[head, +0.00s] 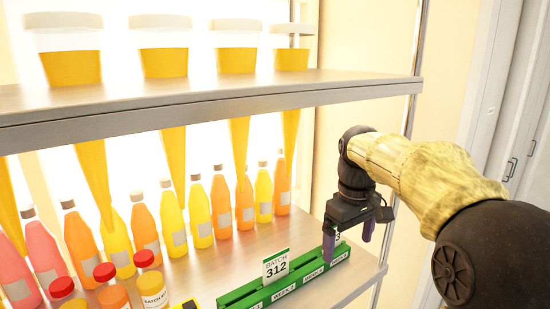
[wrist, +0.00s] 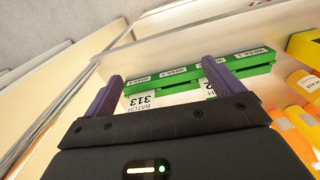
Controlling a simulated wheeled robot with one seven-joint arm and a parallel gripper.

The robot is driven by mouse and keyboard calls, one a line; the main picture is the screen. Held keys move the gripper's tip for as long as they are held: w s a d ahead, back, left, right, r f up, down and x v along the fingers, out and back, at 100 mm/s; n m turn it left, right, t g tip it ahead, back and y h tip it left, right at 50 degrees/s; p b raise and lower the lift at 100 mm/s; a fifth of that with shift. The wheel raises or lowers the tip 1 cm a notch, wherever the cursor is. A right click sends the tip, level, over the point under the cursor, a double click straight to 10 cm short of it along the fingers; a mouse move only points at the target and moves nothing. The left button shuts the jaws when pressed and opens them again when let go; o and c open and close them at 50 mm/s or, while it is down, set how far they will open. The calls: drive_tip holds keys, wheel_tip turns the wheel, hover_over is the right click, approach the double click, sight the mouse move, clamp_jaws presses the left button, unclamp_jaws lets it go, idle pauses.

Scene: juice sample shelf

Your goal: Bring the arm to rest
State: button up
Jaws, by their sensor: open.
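My gripper (head: 348,241) hangs fingers-down at the right end of the shelf in the head view, above and close to the right end of the green rack (head: 240,297). Its two purple fingers are spread apart with nothing between them; they also show in the wrist view (wrist: 163,72). A BATCH 312 card (head: 276,266) stands upright in the rack. A BATCH 313 card (wrist: 141,101) shows in the wrist view near the left finger, apart or touching I cannot tell; in the head view my gripper mostly hides it.
Several juice bottles (head: 220,208) stand in a row behind the rack. Small capped jars (head: 154,290) stand at the front left. The upper shelf (head: 200,97) bears several orange-filled containers (head: 165,52). A metal post (head: 412,100) rises beside my arm.

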drive_tip(key=s+f+m+t, duration=0.1)
drive_tip(key=s+f+m, duration=0.2)
drive_tip(key=s+f, duration=0.4)
drive_tip(key=s+f+m+t, duration=0.1)
drive_tip(key=s+f+m, duration=0.2)
drive_tip(key=s+f, duration=0.4)
wheel_tip(320, 180, down, 7)
drive_tip(key=shift+s+r, duration=0.1)
drive_tip(key=shift+s, duration=0.1)
drive_tip(key=shift+d, duration=0.1)
drive_tip(key=shift+s, duration=0.1)
